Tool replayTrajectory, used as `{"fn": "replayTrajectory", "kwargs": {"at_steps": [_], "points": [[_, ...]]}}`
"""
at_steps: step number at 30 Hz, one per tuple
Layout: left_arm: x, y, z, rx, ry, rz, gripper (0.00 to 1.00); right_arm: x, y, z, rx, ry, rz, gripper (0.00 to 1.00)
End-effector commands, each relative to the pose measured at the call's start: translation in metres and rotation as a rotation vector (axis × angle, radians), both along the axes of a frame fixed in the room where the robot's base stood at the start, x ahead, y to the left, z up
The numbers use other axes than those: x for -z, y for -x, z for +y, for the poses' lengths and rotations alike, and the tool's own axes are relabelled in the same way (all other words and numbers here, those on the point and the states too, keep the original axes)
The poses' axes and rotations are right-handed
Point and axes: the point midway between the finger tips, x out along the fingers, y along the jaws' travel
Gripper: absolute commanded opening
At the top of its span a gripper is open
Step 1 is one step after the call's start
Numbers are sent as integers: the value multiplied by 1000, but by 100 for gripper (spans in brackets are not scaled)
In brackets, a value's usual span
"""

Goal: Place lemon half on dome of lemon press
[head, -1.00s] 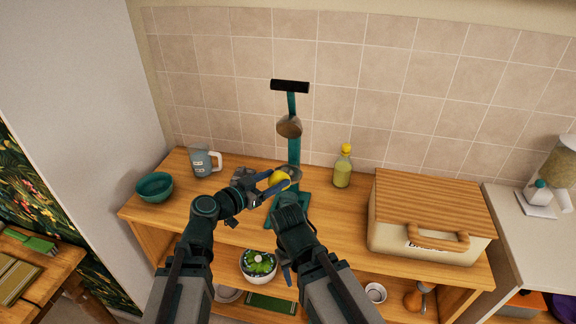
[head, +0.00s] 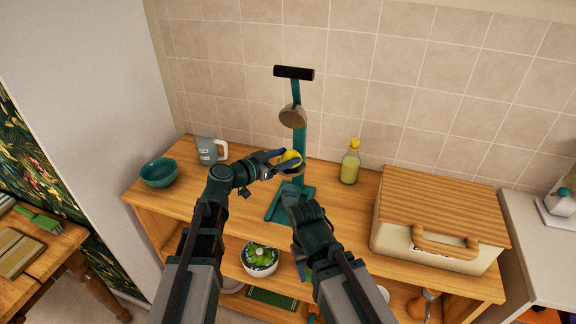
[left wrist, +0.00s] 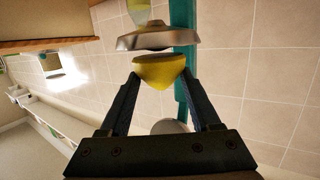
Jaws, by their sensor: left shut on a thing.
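The yellow lemon half (head: 291,156) is held between the fingers of my left gripper (head: 286,162), which is shut on it. The teal lemon press (head: 299,136) stands on the cupboard top, with a black handle and a raised cup (head: 293,117) above the lemon. The left wrist view appears upside down. In it, the lemon half (left wrist: 158,72) has its cut side towards the metallic dome piece (left wrist: 158,40), close to it with a small gap. In the head view the dome is mostly hidden by gripper and lemon.
A teal bowl (head: 159,173) and a jug (head: 209,150) stand left of the press. A bottle with a yellow cap (head: 350,165) and a bread box (head: 440,225) stand to the right.

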Motion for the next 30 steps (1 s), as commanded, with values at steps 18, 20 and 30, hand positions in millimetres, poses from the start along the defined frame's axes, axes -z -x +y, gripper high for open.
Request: {"fn": "replayTrajectory", "kwargs": {"at_steps": [18,20,30], "points": [[16,0,5,1,0,0,82,16,0,0,0,0,0,50],[16,0,5,1,0,0,92,16,0,0,0,0,0,50],[14,0,5,1,0,0,94,14,0,0,0,0,0,50]]}}
